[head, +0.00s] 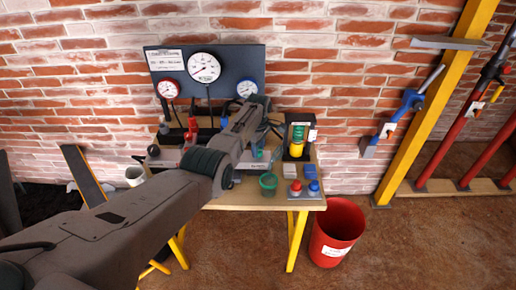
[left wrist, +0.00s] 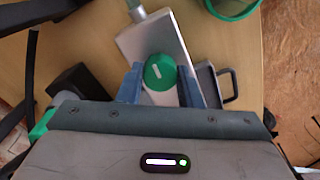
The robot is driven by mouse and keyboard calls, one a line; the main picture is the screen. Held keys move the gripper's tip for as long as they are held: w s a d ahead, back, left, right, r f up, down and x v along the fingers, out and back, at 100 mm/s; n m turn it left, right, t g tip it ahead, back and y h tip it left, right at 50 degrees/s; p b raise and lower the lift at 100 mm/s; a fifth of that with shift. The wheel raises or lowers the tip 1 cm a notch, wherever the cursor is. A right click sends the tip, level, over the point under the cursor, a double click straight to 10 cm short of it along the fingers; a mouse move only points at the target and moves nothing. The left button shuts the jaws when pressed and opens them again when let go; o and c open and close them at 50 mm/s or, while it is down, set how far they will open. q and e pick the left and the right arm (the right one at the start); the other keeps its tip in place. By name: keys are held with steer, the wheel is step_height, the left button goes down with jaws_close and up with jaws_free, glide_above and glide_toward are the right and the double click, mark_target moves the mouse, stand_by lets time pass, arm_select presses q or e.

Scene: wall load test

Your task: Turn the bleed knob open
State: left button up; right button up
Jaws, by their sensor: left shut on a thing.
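The green round knob (left wrist: 159,72) with a white pointer line shows in the left wrist view, beside a flat silver metal body (left wrist: 166,38) with a pipe-like end. The pointer line is slightly tilted from straight up the picture. My left gripper (left wrist: 160,88) has its blue fingers on either side of the knob and is shut on it. In the head view my left arm reaches over the table (head: 240,205) and hides most of the knob area. My right gripper is not in view.
A gauge panel (head: 225,55) with several dials stands behind, against the brick wall. A green cup (head: 268,184), a red button (head: 296,187) and a blue button (head: 314,187) sit near the front edge. A red bucket (head: 337,232) stands on the floor at right.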

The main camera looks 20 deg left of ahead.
arm_select(q)
steer(key=shift+w+r+n, duration=0.1)
steer(key=shift+r+n, duration=0.05)
steer(key=shift+n, duration=0.25)
steer(key=o, duration=1)
step_height(320, 180, up, 11)
steer(key=shift+f+b, duration=0.1)
steer(key=shift+b, duration=0.45)
steer(key=shift+f, duration=0.1)
